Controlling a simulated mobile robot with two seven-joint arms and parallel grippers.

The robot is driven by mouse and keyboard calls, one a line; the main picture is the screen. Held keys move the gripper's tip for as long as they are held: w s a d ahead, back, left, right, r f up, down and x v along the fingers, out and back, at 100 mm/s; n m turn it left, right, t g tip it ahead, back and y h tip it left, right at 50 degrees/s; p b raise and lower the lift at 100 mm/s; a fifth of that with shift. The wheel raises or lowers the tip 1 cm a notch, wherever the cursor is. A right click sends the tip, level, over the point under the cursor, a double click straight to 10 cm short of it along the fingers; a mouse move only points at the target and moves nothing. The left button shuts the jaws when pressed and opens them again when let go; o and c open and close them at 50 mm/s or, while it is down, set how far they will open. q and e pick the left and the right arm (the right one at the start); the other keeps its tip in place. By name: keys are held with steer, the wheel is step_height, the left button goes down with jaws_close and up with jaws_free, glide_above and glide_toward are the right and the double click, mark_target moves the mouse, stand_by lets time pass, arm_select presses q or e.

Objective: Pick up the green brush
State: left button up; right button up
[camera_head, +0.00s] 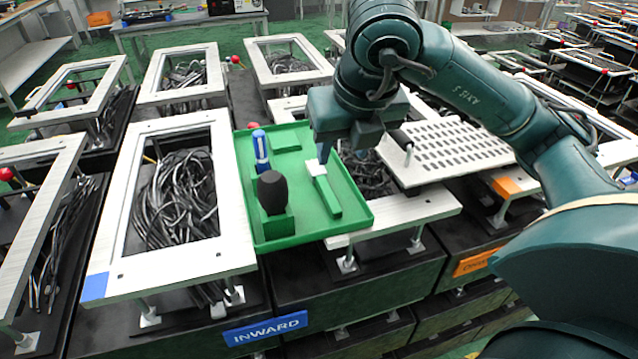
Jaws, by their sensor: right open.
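The green brush (327,196), with a white end (316,168), lies in the right half of a shallow green tray (299,237). My right gripper (322,153) points down just above the white end, with its jaws open and nothing seen between them. The fingers are small in the view, and I cannot tell whether they touch the brush. My left gripper is out of view.
In the tray, a blue cylinder with a white band (261,150) and a black rounded piece (271,192) on a green base stand left of the brush. Metal frames with cables (178,195) flank the tray. A perforated plate (450,150) lies to the right.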

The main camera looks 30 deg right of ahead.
steer(key=b, duration=0.1)
glide_above(329, 193)
steer(key=s, duration=0.2)
step_height(329, 193, down, 6)
steer(key=shift+s+a+f, duration=0.1)
steer(key=shift+s+f, duration=0.05)
steer(key=shift+a+x, duration=0.15)
steer(key=shift+x, duration=1.2)
steer(key=shift+a+x, duration=0.1)
steer(key=shift+x, duration=1.25)
steer(key=shift+s+f, duration=0.1)
steer(key=shift+f, duration=0.1)
steer(key=shift+c, duration=0.3)
jaws_close()
